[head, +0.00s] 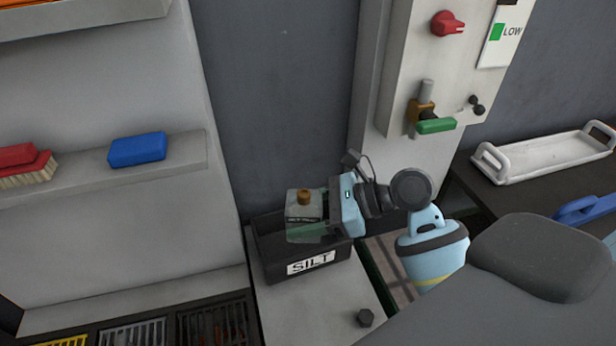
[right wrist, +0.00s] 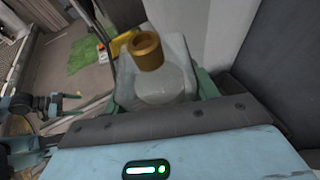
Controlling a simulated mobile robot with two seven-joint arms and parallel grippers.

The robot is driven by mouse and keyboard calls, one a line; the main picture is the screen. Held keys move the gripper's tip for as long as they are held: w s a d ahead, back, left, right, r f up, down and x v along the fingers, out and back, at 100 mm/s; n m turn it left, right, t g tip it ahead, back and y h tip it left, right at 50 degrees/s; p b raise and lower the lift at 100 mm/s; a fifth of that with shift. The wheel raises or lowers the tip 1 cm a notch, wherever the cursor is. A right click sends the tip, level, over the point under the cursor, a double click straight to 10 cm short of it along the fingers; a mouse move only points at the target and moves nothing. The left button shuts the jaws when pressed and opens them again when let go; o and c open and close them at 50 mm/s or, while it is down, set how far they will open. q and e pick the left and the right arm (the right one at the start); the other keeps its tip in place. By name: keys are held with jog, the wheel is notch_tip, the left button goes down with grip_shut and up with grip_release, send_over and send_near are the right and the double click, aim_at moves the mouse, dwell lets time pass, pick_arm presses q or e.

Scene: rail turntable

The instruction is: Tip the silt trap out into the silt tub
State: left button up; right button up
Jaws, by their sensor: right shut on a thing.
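The silt trap (head: 300,210) is a clear, pale container with a brass cap on top. My right gripper (head: 308,228) is shut on it, coming in from the right. The trap is over the black silt tub (head: 268,258), which has a white SILT label on its front. The trap looks roughly upright, cap up; its lower part is partly hidden by the greenish fingers. In the right wrist view the trap (right wrist: 168,82) sits between the fingers with its brass cap toward the camera. I cannot see whether silt is inside.
A grey panel (head: 400,85) with a red handle and a green-handled valve is above right. A white tray (head: 545,158) lies on the dark bench. A shelf (head: 75,185) at left holds a blue block (head: 137,150) and a red brush.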

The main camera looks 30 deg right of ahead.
pick_arm(q)
jog(key=shift+t, duration=0.4)
jog(key=w+r+p, duration=0.1)
jog(key=r, duration=0.1)
jog(key=w+r+p, duration=0.1)
jog(key=shift+w+a+r+p, duration=0.15)
jog(key=shift+w+r+p, duration=0.2)
jog(key=shift+w+r, duration=0.05)
pick_arm(e)
jog(key=w+d+f, duration=0.3)
jog(key=w, duration=0.2)
jog(key=w+d+f+m+t, duration=0.1)
jog(key=w+d+f, duration=0.2)
jog(key=w, duration=0.3)
jog(key=w+d+f+t+h, duration=0.1)
jog(key=w+d+f, duration=0.2)
jog(key=w, duration=0.3)
jog(key=shift+w+d+f+m, duration=0.2)
jog(key=shift+d+f+m, duration=0.2)
jog(key=shift+d, duration=0.25)
pick_arm(q)
jog(key=shift+s+f, duration=0.1)
